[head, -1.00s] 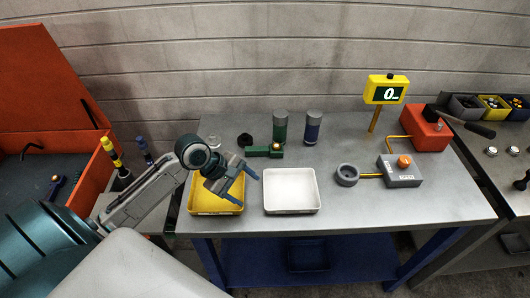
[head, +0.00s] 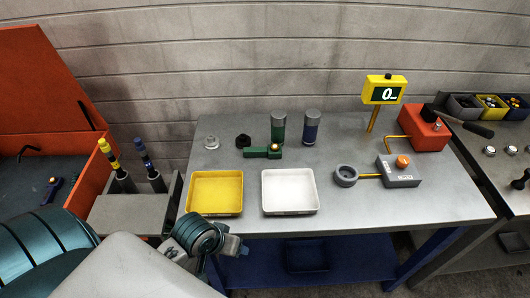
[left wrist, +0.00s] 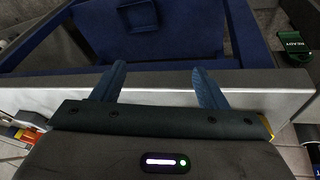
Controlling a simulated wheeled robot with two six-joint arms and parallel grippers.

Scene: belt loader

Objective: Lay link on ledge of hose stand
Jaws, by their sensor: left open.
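No part is plainly marked as the link. My right gripper is out of view.
A yellow tray (head: 215,211) and a white tray (head: 290,210) stand empty near the front. Green (head: 279,127) and blue (head: 312,128) cylinders stand behind. A grey ring (head: 346,176), button box (head: 400,180) and red box (head: 424,134) are right. The table's front right is clear.

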